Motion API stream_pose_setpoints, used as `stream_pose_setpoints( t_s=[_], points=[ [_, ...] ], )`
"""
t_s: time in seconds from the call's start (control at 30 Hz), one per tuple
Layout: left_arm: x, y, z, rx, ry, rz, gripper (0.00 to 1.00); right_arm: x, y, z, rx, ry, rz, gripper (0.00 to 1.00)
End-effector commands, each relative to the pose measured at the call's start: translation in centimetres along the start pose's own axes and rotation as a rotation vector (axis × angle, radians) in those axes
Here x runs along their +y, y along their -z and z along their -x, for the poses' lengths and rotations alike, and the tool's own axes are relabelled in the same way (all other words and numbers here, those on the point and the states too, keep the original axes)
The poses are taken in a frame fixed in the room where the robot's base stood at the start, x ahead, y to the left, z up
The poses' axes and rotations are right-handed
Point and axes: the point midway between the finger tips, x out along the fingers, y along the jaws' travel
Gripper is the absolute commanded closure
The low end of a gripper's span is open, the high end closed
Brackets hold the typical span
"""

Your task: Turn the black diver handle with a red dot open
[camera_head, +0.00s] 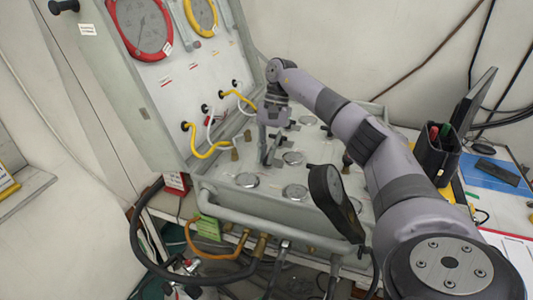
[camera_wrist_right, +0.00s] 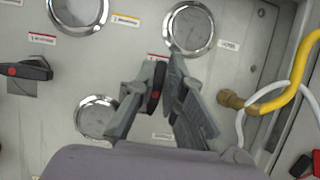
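In the right wrist view, a black handle with a red dot (camera_wrist_right: 156,88) sits on the grey panel and points up the picture. It lies between the two fingers of my right gripper (camera_wrist_right: 164,85), close to the left finger. The fingers are spread, and a gap shows toward the right finger. A second black handle with a red dot (camera_wrist_right: 28,72) lies across the picture at the left, clear of the gripper. In the head view my right gripper (camera_head: 270,143) reaches down to the panel (camera_head: 222,190), and the handle there is hard to make out. My left gripper is not in view.
Round gauges (camera_wrist_right: 188,27) surround the handle. A brass fitting with a yellow hose (camera_wrist_right: 268,103) is to its right. In the head view, a black round gauge (camera_head: 334,200) stands at the panel's front, and an upright board with red gauge (camera_head: 143,25) stands behind.

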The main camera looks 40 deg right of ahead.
Motion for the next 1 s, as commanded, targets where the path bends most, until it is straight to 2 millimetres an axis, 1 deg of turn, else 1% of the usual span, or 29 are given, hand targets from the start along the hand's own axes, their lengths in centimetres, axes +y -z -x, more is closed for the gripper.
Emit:
stream_pose_setpoints(
  t_s=[0.03,0.3,0.57,0.67,0.77,0.87,0.93,1.0],
  points=[
    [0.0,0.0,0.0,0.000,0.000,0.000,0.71,0.0,0.1,0.2,0.004,0.005,-0.002,0.87],
    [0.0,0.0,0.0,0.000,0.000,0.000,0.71,0.0,0.0,0.1,0.002,0.003,-0.002,0.69],
    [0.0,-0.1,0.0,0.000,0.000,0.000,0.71,0.0,0.0,0.1,0.001,0.002,-0.001,0.69],
    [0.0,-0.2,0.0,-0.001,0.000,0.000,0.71,-0.1,0.0,0.5,0.002,0.003,-0.001,0.69],
    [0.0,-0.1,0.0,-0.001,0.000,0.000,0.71,-0.1,0.0,1.6,0.002,0.005,-0.001,0.69],
    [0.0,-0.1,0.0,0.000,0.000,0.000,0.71,-0.1,0.0,3.6,0.002,0.007,-0.002,0.69],
    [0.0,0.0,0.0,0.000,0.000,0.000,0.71,-0.1,0.0,5.3,0.002,0.008,-0.002,0.69],
    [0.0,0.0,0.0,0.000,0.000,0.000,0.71,-0.1,0.0,6.4,0.003,0.005,-0.001,0.69]
  ],
)
